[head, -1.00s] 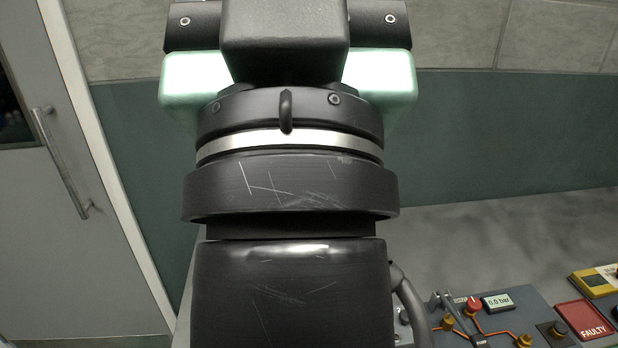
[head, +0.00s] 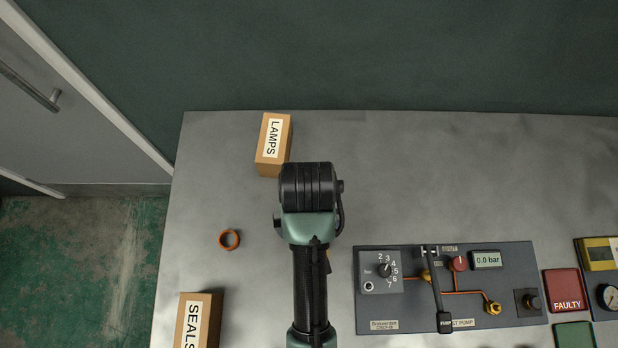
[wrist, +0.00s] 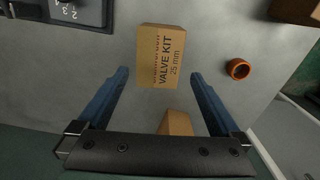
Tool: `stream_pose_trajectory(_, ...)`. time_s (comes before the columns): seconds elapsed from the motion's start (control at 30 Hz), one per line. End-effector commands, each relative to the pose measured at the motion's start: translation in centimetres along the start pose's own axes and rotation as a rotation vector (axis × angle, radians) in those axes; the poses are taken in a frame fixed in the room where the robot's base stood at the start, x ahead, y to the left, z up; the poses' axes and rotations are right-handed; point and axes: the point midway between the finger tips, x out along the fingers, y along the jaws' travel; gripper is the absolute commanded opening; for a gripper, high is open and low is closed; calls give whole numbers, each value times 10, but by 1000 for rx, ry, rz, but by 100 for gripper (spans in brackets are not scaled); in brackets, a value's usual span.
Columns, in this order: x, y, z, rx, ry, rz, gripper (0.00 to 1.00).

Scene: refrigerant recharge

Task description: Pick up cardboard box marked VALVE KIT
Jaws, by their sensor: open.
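The cardboard box marked VALVE KIT (wrist: 161,57) lies on the grey bench, label up, in the wrist view's upper middle. My gripper (wrist: 160,75) is open, with one blue finger on each side of the box in the picture. Clear gaps show between the box and both fingers. The fingertips overlap the box's lower part in picture height; how far they are above it I cannot tell. Nothing is held. In the head view my arm reaches over the bench; the VALVE KIT box and my fingers are hidden there.
Another box, marked LAMPS (head: 273,140), stands near the bench's back edge. A SEALS box (head: 198,322) is at front left, with an orange ring (head: 229,240) behind it. A control panel (head: 440,318) and a red FAULTY tray (head: 564,288) lie right. The back right is clear.

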Motion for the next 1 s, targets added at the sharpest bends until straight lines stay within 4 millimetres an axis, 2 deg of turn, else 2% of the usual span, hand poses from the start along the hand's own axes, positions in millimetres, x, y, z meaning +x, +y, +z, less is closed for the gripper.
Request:
stream_pose_trajectory(0.03,15,0,1,0,-4,0,100)
stream_pose_trajectory(0.3,55,0,-1,1,2,0,100)
stream_pose_trajectory(0.53,70,0,-1,1,3,0,100)
stream_pose_trajectory(0.8,106,2,-2,1,4,0,100)
stream_pose_trajectory(1.0,114,2,-2,1,8,1,100)
